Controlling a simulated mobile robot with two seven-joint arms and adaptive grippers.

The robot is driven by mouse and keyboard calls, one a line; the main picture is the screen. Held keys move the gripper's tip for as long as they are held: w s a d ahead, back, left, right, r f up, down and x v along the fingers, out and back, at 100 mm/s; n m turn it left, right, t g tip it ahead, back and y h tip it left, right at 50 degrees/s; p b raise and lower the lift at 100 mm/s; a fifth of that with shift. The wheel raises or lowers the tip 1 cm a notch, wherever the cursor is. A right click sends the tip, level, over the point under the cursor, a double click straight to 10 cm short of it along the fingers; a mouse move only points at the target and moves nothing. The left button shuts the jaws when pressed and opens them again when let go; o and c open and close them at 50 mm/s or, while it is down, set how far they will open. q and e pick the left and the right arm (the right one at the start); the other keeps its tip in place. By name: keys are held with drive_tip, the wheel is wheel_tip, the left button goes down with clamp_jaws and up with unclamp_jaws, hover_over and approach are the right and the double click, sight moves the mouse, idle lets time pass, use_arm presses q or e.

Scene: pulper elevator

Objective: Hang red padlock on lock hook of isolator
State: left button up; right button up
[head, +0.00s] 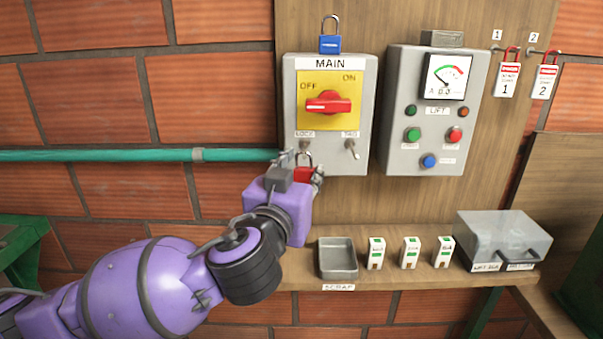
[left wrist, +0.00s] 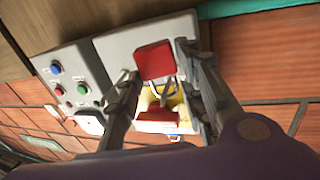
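The isolator (head: 328,120) is a grey box marked MAIN, with a red handle (head: 328,104) lying level on a yellow plate; the handle also shows in the left wrist view (left wrist: 157,117). The red padlock (head: 304,175) is just below the box's LOCK label, shackle up; in the left wrist view its red body (left wrist: 154,60) lies between the fingers. My left gripper (head: 302,170) is shut on the padlock's sides. The lock hook is largely hidden; I cannot tell whether the shackle is around it. My right gripper is out of view.
A blue padlock (head: 330,38) sits on the isolator's top. The lift panel (head: 436,115) stands close on the right.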

use_arm(q)
drive_tip(key=o, duration=0.3)
